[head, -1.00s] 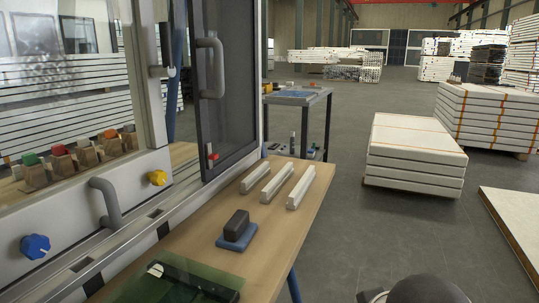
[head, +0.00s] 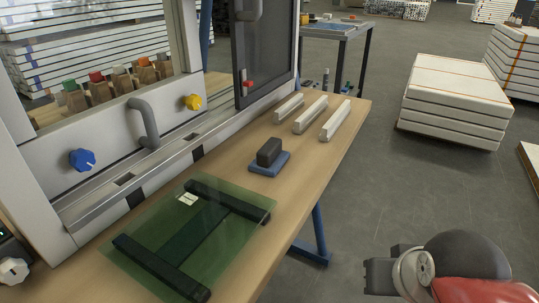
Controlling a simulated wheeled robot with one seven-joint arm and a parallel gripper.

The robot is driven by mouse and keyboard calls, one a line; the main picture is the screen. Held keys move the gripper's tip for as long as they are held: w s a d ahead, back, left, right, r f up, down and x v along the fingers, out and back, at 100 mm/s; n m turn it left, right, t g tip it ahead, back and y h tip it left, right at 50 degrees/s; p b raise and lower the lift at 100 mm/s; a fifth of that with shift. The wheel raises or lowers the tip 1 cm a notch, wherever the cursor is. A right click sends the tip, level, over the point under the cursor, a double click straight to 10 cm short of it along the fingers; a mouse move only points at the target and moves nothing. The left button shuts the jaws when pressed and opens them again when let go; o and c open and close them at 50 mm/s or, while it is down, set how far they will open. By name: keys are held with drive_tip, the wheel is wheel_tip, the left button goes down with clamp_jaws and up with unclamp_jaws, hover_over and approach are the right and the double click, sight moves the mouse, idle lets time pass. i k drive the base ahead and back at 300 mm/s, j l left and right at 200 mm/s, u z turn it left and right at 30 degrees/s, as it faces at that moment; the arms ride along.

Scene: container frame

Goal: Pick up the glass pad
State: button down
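A greenish see-through glass sheet (head: 238,198) lies on dark bars at the front of the wooden workbench. A small white patch shows near its far left corner. Behind it on the bench, a dark block (head: 270,151) sits on a blue flat base (head: 269,164). I cannot tell for certain which of these is the glass pad. Part of my arm, with a dark rounded cap and a red section, shows at the bottom right, over the floor and away from the bench. My gripper's fingertips are not visible.
Three white bars (head: 312,115) lie at the bench's far end. A framed window unit with grey handles (head: 143,122) and blue (head: 82,159) and yellow knobs stands along the left. A blue bench leg (head: 318,238) shows below. The floor to the right is open, with white stacked slabs (head: 455,100) beyond.

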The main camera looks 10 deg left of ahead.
sight(270, 159)
drive_tip(key=u, duration=1.15)
